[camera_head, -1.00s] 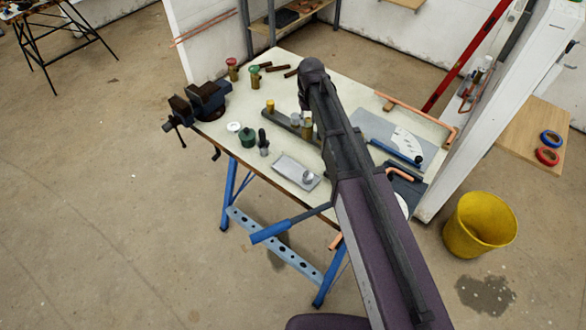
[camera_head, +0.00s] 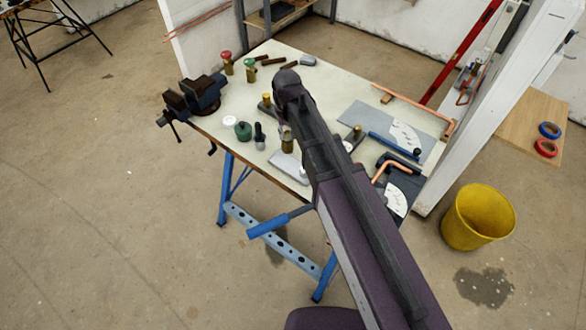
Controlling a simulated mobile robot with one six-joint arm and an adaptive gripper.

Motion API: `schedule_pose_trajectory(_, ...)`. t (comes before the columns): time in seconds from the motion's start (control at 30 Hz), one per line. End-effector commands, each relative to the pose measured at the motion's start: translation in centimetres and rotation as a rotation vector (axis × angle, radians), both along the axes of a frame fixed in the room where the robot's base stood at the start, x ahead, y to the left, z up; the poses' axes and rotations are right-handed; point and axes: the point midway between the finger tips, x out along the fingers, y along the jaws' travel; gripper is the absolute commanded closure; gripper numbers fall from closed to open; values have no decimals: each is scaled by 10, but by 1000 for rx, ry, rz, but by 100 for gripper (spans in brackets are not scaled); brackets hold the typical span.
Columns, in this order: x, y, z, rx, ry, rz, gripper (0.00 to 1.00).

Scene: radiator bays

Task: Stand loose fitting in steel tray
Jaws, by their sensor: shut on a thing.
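A brass fitting (camera_head: 287,141) hangs upright at the tip of my gripper (camera_head: 286,126), which is mostly hidden under my dark wrist. It shows in front of the far part of the steel tray (camera_head: 283,164), a shallow grey tray near the bench's front edge. I cannot tell whether the fitting touches the tray. My arm covers the tray's right part. A dark bar behind my arm carries one brass fitting (camera_head: 266,100) at its left end and another (camera_head: 357,131) at its right.
A dark-capped fitting (camera_head: 259,136), green pot (camera_head: 243,131) and white lid (camera_head: 229,121) stand close left of the tray. A blue vice (camera_head: 204,94) is at the bench's left edge. Copper pipe (camera_head: 420,108) and a blue-handled tool (camera_head: 395,145) lie right.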

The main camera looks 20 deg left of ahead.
Motion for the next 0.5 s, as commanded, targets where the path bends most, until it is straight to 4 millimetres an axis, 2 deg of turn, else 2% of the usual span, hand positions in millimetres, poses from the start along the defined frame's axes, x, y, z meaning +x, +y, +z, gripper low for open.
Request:
schedule_pose_trajectory(0.03,-25,1,-5,0,0,13,100)
schedule_pose_trajectory(0.2,-86,10,-14,1,1,44,100)
schedule_pose_trajectory(0.4,-138,14,-21,1,0,72,100)
schedule_pose_trajectory(0.5,-151,15,-22,1,0,79,100)
